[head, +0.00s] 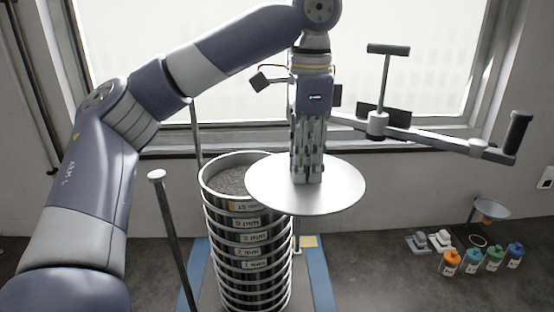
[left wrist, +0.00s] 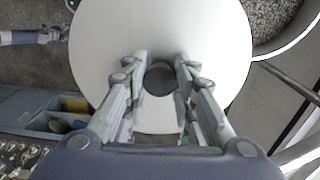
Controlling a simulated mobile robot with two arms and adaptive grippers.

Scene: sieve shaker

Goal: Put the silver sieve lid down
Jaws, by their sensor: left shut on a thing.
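The silver sieve lid (head: 268,193) is a flat round disc held level in the air, just right of the sieve stack's top and partly overlapping it in the head view. My left gripper (head: 308,180) points straight down and is shut on the lid's central knob; the knob (left wrist: 160,78) shows between the fingers in the left wrist view. The sieve stack (head: 245,238) has several labelled rings and is open on top, with grey granular material (head: 232,181) inside. My right gripper is not in view.
The shaker's clamp bar with black handles (head: 430,138) is swung out to the right. A metal post (head: 170,235) stands left of the stack. Several small bottles (head: 493,257) and a funnel on a stand (head: 490,209) are at the right. The dark counter (head: 365,270) between is clear.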

